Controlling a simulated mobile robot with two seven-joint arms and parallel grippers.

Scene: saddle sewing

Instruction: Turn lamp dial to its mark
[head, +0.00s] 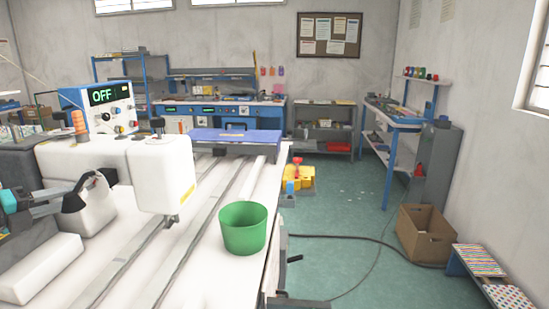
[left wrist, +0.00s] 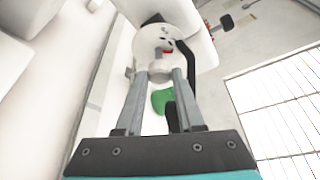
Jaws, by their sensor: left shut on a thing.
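The round pale dial (left wrist: 146,42) shows in the left wrist view, with a small red mark and dark marks on its face. My left gripper (left wrist: 160,74) is shut on the small pale knob at the dial's lower middle. The fingertips cover part of the knob. In the head view my left gripper (head: 68,202) reaches in from the left against the end of the white sewing machine (head: 95,163). The dial's face cannot be made out there. My right gripper is not in view.
A green bucket (head: 243,230) stands on the white table at its right edge. A blue box with an OFF display (head: 104,96) stands behind the machine. A blue panel (head: 235,137) lies at the table's far end. A cardboard box (head: 425,240) sits on the floor at right.

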